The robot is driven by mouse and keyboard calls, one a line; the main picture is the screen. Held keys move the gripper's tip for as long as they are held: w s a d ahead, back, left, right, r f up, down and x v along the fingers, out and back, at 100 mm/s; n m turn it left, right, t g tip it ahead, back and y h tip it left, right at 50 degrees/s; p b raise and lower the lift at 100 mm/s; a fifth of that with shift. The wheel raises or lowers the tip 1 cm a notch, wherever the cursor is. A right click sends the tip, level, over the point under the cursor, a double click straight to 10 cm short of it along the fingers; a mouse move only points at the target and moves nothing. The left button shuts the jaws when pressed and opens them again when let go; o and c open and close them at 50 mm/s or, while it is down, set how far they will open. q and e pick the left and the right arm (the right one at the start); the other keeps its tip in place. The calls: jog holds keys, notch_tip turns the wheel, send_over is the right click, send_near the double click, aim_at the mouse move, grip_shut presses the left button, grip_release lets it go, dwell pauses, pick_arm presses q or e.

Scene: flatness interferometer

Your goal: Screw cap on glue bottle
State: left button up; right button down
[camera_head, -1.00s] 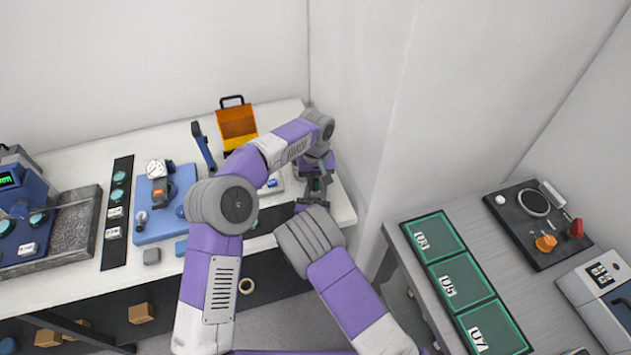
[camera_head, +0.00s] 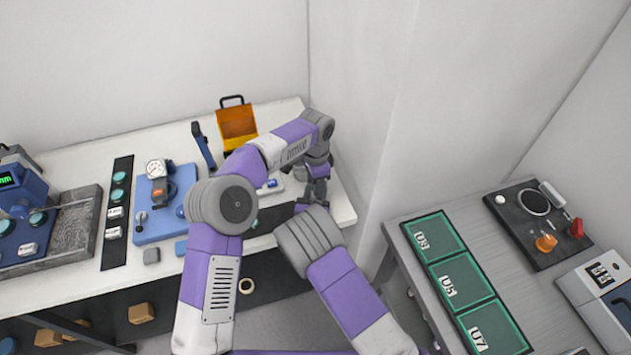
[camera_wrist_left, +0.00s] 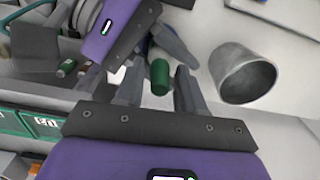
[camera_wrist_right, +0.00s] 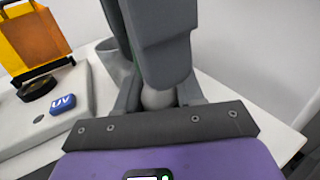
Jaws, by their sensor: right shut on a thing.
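A green cylinder, seemingly the glue bottle's cap (camera_wrist_left: 160,77), shows between the left fingers in the left wrist view. My left gripper (camera_wrist_left: 160,88) is open, with a small gap on each side of it; it also shows in the head view (camera_head: 318,188). My right gripper (camera_wrist_right: 158,95) is shut on a pale, rounded thing, seemingly the glue bottle (camera_wrist_right: 158,98), mostly hidden by the grey left gripper in front. The right gripper lies close below the left one. Whether cap and bottle are threaded together cannot be told.
A grey cup (camera_wrist_left: 246,76) stands close to the grippers. An orange box (camera_head: 237,125) and a blue UV-marked piece (camera_wrist_right: 62,104) are on the white bench (camera_head: 90,290). A wall rises right of the grippers. A side table (camera_head: 535,300) with green mats stands at the right.

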pick_arm(q)
jog(key=shift+o, duration=0.8)
notch_tip(320, 180, up, 12)
pick_arm(e)
jog(key=c, duration=0.6)
grip_release()
